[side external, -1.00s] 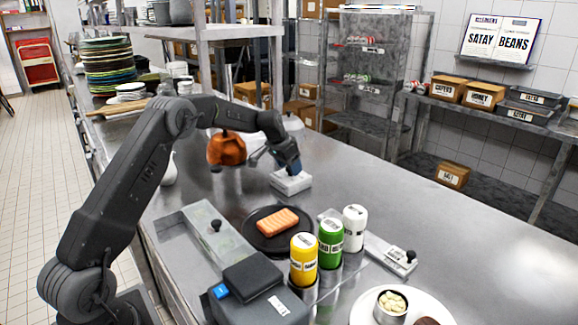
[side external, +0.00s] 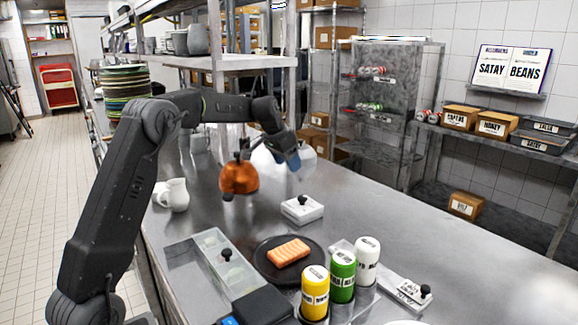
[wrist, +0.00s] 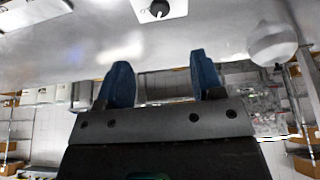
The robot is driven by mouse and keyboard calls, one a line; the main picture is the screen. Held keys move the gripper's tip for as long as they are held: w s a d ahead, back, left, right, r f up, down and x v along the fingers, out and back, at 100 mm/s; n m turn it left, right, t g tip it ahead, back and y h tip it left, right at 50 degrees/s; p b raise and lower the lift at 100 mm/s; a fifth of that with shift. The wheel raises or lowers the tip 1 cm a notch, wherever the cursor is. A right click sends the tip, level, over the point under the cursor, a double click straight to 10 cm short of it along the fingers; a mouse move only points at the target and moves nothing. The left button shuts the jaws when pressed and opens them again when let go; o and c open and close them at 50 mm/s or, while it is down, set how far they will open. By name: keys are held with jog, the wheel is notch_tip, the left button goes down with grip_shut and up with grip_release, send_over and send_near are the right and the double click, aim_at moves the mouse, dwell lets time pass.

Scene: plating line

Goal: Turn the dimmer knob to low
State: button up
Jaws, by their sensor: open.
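The dimmer appears to be the white box (side external: 302,211) on the steel counter, with a small black knob (side external: 302,200) on top. In the wrist view the box (wrist: 176,8) and its knob (wrist: 159,8) show at the top edge, partly cut off. I cannot read the knob's setting. My gripper (side external: 294,161) is above and behind the box in the side view, clear of the knob. In the wrist view my gripper (wrist: 162,68) has its two blue fingers apart with nothing between them.
A black plate (side external: 262,268) with salmon, a lidded tray (side external: 212,248) and several bottles (side external: 342,273) stand in front. Another black-knobbed piece (side external: 408,289) lies right. The counter right of the box is clear.

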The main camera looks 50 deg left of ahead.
aim_at(302, 197)
jog(key=w+f+n, duration=0.1)
jog(key=f, duration=0.3)
jog(key=w+f+n+y, duration=0.1)
jog(key=w+f+n, duration=0.1)
jog(key=f, duration=0.2)
jog(key=w+f+n, duration=0.1)
jog(key=w+f, duration=0.1)
jog(key=f, duration=0.2)
jog(key=shift+w+d+f+y, duration=0.15)
jog(key=shift+w+f+y, duration=0.05)
jog(key=shift+f+y, duration=0.2)
dwell(0.3)
jog(key=c, duration=0.9)
